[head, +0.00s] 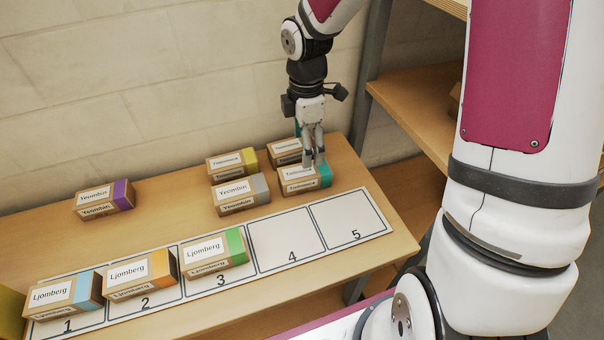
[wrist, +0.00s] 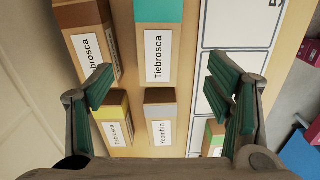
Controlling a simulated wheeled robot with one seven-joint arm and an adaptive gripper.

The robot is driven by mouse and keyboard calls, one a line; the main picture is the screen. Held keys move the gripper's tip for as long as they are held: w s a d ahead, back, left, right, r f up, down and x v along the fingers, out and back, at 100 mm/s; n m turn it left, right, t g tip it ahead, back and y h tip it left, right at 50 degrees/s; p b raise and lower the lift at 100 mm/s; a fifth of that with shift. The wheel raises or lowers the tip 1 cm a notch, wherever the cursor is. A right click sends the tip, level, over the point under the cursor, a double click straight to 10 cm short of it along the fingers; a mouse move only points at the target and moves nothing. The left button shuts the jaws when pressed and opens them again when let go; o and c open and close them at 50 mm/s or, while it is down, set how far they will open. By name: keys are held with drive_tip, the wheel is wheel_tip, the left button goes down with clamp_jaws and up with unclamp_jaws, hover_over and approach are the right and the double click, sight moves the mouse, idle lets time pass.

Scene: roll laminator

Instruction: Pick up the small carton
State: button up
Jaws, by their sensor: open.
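Several small cartons stand on the table, so which one the task means is unclear. A teal-banded Tiebrosca carton (head: 304,180) is right at my gripper; it also shows in the wrist view (wrist: 155,50). My gripper (head: 313,160) is open above that carton, its fingertips partly covering it in the head view. In the wrist view my gripper (wrist: 165,85) has its fingers spread, with nothing held. A brown-banded Tiebrosca carton (wrist: 95,40) lies beside the teal one.
A purple-banded Yeombin carton (head: 104,199) stands apart at left. A numbered strip (head: 286,240) runs along the front; Ljomberg cartons with blue (head: 63,296), orange (head: 142,275) and green (head: 214,255) bands stand on 1 to 3. Squares 4 and 5 are bare. Wooden shelves (head: 425,105) stand at right.

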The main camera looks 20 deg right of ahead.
sight(305, 170)
wheel_tip(305, 170, down, 10)
drive_tip(key=shift+w+r+b, duration=0.1)
drive_tip(key=shift+w+b, duration=0.05)
drive_tip(key=shift+b, duration=0.55)
drive_tip(key=shift+c, duration=0.3)
drive_tip(key=c, duration=1.5)
